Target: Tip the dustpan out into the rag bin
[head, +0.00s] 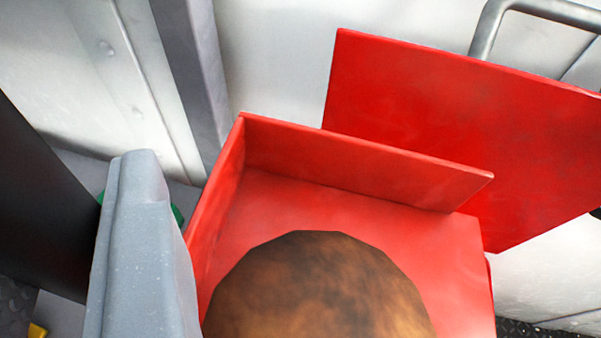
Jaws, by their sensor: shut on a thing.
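The red dustpan (365,203) fills the lower middle of the head view, close to me. Its flat floor and two upright walls show, one along the far side and one on the left. A large rounded brown, mottled thing (320,290) covers its near part; I cannot tell whether it lies in the pan. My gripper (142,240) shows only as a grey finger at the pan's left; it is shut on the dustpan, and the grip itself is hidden. A larger red panel (450,125) stands behind the pan; I cannot tell whether it belongs to the rag bin.
A pale riveted metal wall (270,60) with a grey upright post (193,70) stands behind. A grey bent rail (545,10) is at the top right. A dark panel (40,210) stands at the left. Small green and yellow bits (38,331) show low at the left.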

